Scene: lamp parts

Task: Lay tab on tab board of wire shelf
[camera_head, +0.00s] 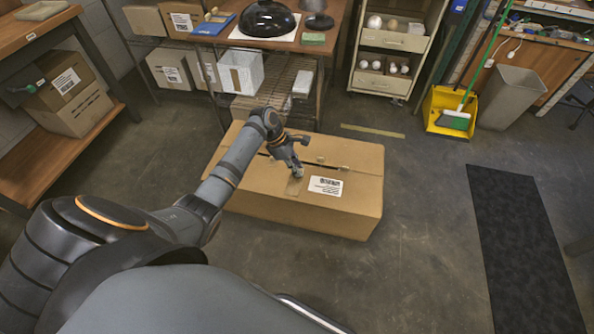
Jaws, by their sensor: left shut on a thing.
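My left gripper (297,171) is over the top of a large cardboard box (250,200) in the middle of the floor. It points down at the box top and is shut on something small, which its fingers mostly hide. I cannot make out the tab clearly. A small tan piece (320,160) shows on the box top just right of the gripper. The wire shelf (285,82) stands behind the box. On its upper level lies a blue board (213,26) with small tan pieces (211,14) at its back edge. I cannot tell which board is the tab board. My right gripper is out of view.
The upper level also holds a black dome shade (268,18), a grey cup-like part (318,20) and a green pad (313,38). A drawer cart (393,42), a yellow bin (447,110) and a grey bin (510,95) stand right. The floor around the black mat (520,240) is clear.

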